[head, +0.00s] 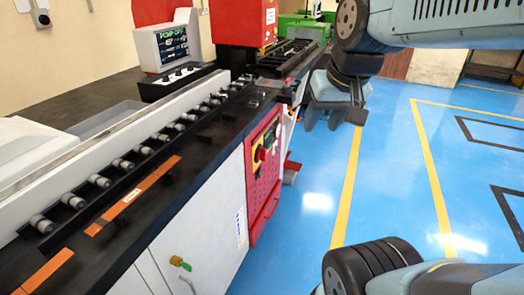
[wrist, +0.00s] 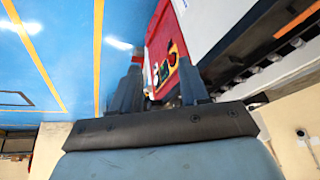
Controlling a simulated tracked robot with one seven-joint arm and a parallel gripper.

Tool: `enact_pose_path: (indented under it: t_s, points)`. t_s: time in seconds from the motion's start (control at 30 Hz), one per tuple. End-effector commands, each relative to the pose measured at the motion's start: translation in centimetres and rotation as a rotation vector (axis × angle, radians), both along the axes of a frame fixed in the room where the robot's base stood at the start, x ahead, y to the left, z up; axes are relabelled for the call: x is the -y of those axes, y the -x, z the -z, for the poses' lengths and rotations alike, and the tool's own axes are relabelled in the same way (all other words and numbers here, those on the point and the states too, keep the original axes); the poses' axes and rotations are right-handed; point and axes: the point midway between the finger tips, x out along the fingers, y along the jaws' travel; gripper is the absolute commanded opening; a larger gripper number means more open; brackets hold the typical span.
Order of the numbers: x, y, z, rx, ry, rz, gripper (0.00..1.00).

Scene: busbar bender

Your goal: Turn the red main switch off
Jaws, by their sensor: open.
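The red main switch (head: 261,154) is a small red knob on a yellow plate, on the red front panel (head: 263,180) of the long machine. In the wrist view a red knob on yellow (wrist: 172,59) shows beyond and between my fingers, on the tilted red panel (wrist: 163,35). The knob's exact angle is too small to tell. My gripper (head: 333,118) is open and empty, in the air to the right of the panel and apart from the switch. In the wrist view its two fingers (wrist: 160,68) stand apart.
The dark machine bed (head: 200,140) with a row of rollers (head: 121,164) runs along the left. A yellow-green key-like part (head: 180,263) sticks out of the white cabinet front. A control screen (head: 173,45) stands at the back. The blue floor (head: 390,190) to the right is clear.

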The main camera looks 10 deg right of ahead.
Motion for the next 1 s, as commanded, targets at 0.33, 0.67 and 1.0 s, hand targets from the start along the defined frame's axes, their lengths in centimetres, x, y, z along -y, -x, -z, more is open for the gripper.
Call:
enact_pose_path:
  t_s: [0.33, 0.67, 1.0]
  points:
    - [-1.4, -6.6, 3.0, -0.229, -0.216, 0.155, 0.45]
    - [-2.1, -13.1, 6.9, -0.426, -0.447, 0.314, 0.45]
    - [-1.5, -19.9, 11.9, -0.611, -0.713, 0.493, 0.45]
